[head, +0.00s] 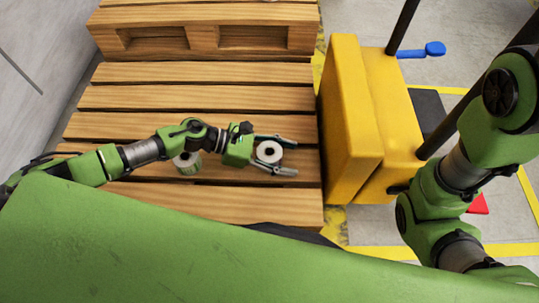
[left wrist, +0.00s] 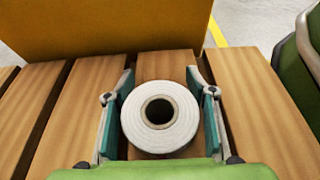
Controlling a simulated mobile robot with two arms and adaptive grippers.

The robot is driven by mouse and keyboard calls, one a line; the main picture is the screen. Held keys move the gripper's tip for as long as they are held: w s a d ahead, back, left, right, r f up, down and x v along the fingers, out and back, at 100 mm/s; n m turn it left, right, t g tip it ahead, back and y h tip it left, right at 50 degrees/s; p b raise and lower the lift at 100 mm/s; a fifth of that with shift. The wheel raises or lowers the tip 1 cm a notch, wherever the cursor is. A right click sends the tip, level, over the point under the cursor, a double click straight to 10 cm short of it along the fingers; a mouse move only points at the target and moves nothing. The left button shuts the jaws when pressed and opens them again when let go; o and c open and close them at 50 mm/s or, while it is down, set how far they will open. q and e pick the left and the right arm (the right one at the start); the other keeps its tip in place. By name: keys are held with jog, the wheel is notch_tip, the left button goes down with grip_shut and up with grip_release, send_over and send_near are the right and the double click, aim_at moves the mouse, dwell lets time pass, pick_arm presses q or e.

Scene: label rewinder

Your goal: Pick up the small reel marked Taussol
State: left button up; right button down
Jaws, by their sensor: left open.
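A small white reel (head: 269,151) with a dark core hole lies on the wooden pallet (head: 200,98), near its right edge. My left gripper (head: 285,155) is open, with one finger on each side of this reel. The left wrist view shows the same reel (left wrist: 160,116) between the two fingers, with a slight gap on each side. A second small reel (head: 187,162), white on top with a greenish side, stands on the pallet under my left arm and is partly hidden by it. No Taussol marking is readable on either reel. My right gripper is out of view.
A yellow machine housing (head: 370,120) stands just right of the pallet, and shows ahead in the left wrist view (left wrist: 110,25). A blue handle (head: 425,50) sticks out behind it. Another stacked pallet level (head: 205,15) rises at the back. Bare slats lie behind the reels.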

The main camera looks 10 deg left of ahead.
pick_arm(q)
jog(key=c, duration=1.1)
jog(key=shift+c, duration=1.2)
